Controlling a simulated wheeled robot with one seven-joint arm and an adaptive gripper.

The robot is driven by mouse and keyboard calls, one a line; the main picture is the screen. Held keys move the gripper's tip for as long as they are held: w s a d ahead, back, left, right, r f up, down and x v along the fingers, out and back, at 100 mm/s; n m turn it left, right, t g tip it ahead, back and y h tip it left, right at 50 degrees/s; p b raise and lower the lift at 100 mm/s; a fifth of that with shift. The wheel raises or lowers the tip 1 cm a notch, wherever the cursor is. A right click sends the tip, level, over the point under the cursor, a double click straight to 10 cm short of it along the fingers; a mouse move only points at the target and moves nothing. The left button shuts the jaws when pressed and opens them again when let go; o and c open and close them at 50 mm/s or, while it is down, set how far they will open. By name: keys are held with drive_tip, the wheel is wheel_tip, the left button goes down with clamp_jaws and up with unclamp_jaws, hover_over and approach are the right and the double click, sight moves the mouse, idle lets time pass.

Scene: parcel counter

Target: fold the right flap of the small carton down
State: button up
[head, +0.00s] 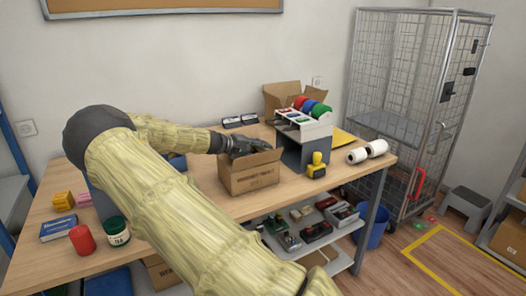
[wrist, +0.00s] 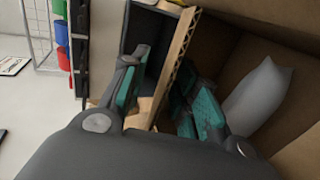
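The small brown carton (head: 252,180) stands on the table with printing on its near side and its top open. My gripper (head: 243,144) reaches over it from the left. In the wrist view my gripper (wrist: 163,88) is open, its two teal-padded fingers apart. The corrugated edge of an upright cardboard panel (wrist: 181,50), on the side facing the organizer, lies between the fingers. One finger is inside the carton, the other outside. Whether either touches the panel I cannot tell. A pale grey pouch (wrist: 259,96) lies inside the carton. The panel's lower part is hidden by the fingers.
A white-topped organizer (head: 304,128) with coloured rolls stands just right of the carton, close to the outer finger. A second open carton (head: 283,94) stands behind. A red can (head: 82,240) is front left.

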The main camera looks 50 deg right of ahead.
sight(262, 150)
wheel_tip(262, 150, up, 10)
idle(0.6)
